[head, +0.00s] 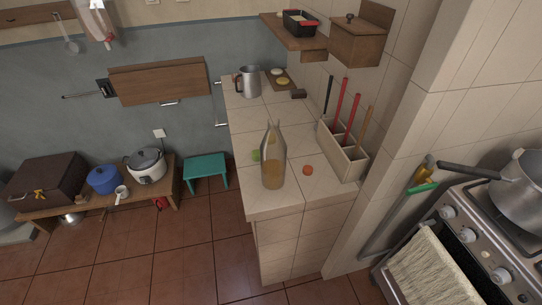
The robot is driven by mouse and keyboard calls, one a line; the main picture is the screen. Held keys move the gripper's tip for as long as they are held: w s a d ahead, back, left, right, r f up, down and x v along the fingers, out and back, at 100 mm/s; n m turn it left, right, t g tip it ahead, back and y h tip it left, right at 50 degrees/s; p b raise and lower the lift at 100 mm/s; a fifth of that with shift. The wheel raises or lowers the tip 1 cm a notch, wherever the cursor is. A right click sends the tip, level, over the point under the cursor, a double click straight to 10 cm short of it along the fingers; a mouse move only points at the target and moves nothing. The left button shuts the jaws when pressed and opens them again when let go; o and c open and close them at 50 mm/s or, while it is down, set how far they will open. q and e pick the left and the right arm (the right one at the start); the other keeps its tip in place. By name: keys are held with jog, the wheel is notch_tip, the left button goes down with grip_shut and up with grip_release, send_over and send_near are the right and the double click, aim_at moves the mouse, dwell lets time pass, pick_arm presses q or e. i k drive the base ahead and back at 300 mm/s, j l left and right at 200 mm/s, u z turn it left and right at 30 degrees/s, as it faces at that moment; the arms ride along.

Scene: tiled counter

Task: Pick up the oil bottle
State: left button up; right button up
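The oil bottle (273,163) is clear glass with amber liquid in its lower part. In the head view it stands upright near the front of the tiled counter (258,206). A green round item (256,155) sits just left of it, partly hidden behind the bottle. A small orange-red round item (308,170) lies to its right. Neither of my grippers shows in the head view.
A utensil holder (343,155) with long handles stands right of the bottle. A stove (480,240) with a pot (518,190) is at right. Wooden shelves (300,38) overhang the back.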

aim_at(273, 147)
jog(key=z, duration=2)
jog(key=u, duration=2)
jog(key=z, duration=1.6)
jog(key=k+j+z, duration=0.15)
jog(key=k+j, duration=0.5)
jog(key=k, duration=0.1)
